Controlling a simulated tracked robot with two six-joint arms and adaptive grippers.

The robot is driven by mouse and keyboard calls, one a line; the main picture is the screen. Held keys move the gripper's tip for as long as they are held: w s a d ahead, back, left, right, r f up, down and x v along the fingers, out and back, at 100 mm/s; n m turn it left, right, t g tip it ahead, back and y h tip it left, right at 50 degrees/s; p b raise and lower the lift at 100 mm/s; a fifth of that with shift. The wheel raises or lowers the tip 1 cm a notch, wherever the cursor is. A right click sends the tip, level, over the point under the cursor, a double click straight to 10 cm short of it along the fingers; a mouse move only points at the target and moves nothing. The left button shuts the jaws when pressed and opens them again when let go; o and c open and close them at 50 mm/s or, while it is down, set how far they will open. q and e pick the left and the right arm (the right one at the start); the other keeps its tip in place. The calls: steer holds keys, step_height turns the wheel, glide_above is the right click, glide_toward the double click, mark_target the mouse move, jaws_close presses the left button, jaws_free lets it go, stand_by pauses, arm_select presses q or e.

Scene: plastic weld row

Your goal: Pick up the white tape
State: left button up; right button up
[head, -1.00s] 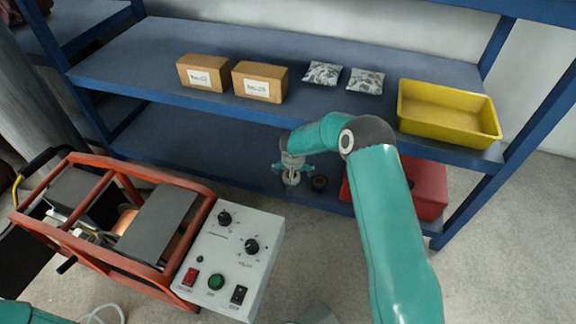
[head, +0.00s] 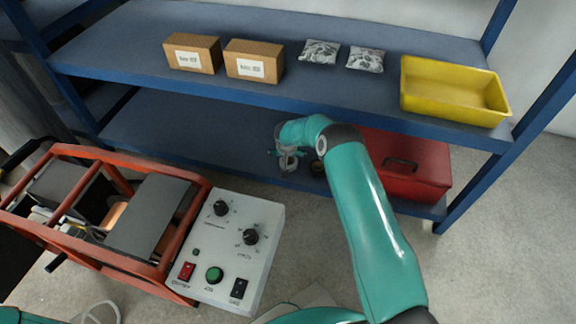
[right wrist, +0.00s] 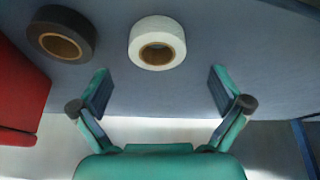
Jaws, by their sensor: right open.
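The white tape (right wrist: 157,29) is a white roll with a brown core, lying flat on the lower blue shelf in the right wrist view. My right gripper (right wrist: 158,90) is open and empty, with its two fingertips apart on either side below the roll in the picture. The tape lies ahead of the gap and is not between the fingers. In the head view the right gripper (head: 287,160) hangs over the front part of the lower shelf and makes the white tape hard to pick out. My left gripper is not in view.
A dark tape roll (right wrist: 61,20) lies left of the white one. A red toolbox (head: 405,165) stands right of it on the lower shelf (head: 190,130). The upper shelf (head: 130,45) above holds cardboard boxes (head: 254,62), two bags and a yellow bin (head: 452,108). A welding machine (head: 225,245) stands at front left.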

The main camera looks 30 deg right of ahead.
steer(key=b+x, duration=0.2)
steer(key=x, duration=0.1)
steer(key=b+x, duration=0.1)
steer(key=x, duration=0.1)
steer(key=shift+s+f, duration=0.15)
steer(key=shift+s, duration=0.1)
steer(key=shift+d, duration=0.1)
steer(key=c, duration=1.2)
